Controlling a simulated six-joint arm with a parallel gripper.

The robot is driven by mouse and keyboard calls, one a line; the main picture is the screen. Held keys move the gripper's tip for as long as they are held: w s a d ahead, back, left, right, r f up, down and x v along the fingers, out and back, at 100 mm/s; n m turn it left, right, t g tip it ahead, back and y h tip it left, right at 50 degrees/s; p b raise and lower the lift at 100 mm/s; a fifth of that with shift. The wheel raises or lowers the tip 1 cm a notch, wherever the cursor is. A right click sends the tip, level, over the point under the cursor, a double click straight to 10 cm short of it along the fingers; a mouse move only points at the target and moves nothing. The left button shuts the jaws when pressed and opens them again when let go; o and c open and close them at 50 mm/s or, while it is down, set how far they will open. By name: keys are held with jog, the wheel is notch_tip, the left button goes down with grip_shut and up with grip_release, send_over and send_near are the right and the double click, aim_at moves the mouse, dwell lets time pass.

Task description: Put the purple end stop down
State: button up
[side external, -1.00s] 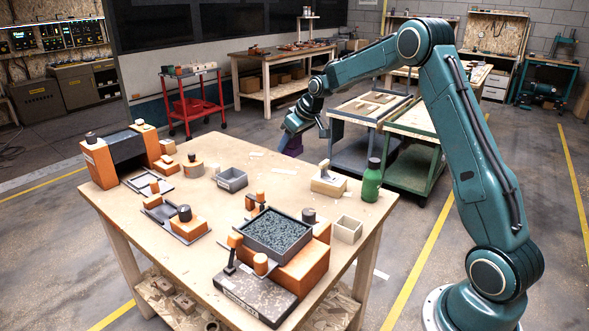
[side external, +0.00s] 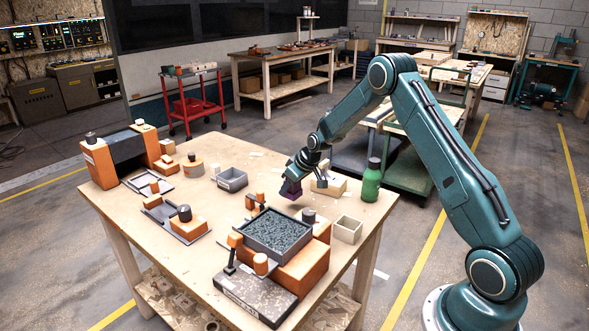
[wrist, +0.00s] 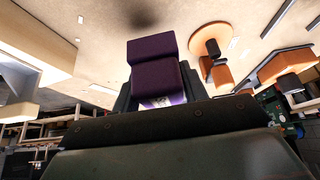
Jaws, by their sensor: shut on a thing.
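The purple end stop (wrist: 157,70) is a dark purple block with a stepped shape. In the wrist view it sits between the fingers of my gripper (wrist: 160,100), which is shut on it. In the side view the purple end stop (side external: 291,189) hangs below my gripper (side external: 295,178), above the far right part of the wooden table (side external: 205,270). It looks clear of the tabletop, with a dark shadow patch on the wood. The fingers hide part of the block.
A pale block (side external: 330,186) and a green bottle (side external: 371,182) stand close to the right of my gripper. A tray of dark granules (side external: 272,236) on an orange block is in front. A grey open box (side external: 231,180) stands to the left. Bare tabletop lies between them.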

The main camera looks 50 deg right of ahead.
aim_at(298, 185)
jog(key=shift+f, duration=2.2)
jog(key=shift+f, duration=0.1)
jog(key=o, duration=1)
jog(key=shift+v, duration=6.15)
jog(key=shift+a, duration=0.1)
